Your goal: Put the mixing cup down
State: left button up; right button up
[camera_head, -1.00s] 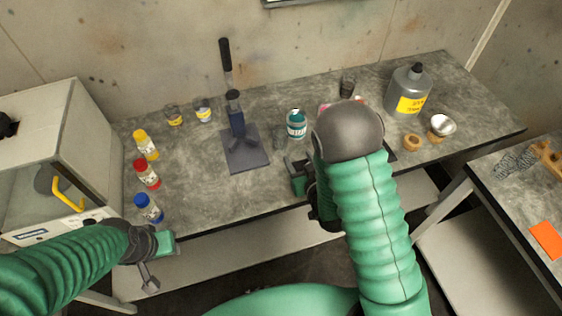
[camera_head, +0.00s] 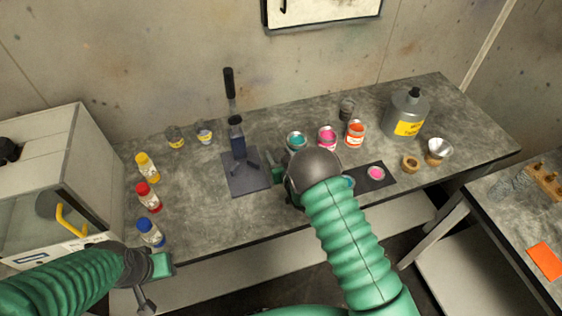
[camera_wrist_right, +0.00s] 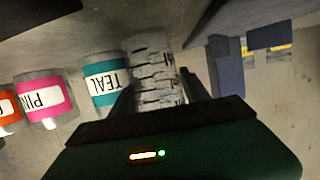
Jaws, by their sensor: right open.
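The mixing cup (camera_wrist_right: 153,65) is a clear cup with dark graduation marks, seen upside down in the right wrist view. It stands between the fingers of my right gripper (camera_wrist_right: 158,88), beside the teal paint can (camera_wrist_right: 103,80), and appears to rest on the bench. The right gripper is open around it. In the head view my right gripper (camera_head: 279,175) is mostly behind my own arm, which hides the cup. My left gripper (camera_head: 152,278) hangs at the bench's front left edge, away from the cup; its jaw opening is unclear.
Pink (camera_head: 327,138) and orange (camera_head: 355,135) cans stand right of the teal can. A dark mat (camera_head: 383,182) with a pink lid lies in front. A stand (camera_head: 238,150) is to the left. A grey jug (camera_head: 405,112) stands at right.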

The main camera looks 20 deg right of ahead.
jog(key=shift+w+a, duration=0.2)
jog(key=shift+s+d, duration=0.1)
jog(key=shift+d, duration=0.15)
jog(key=c, duration=1)
jog(key=shift+a, duration=0.1)
jog(key=shift+c, duration=0.4)
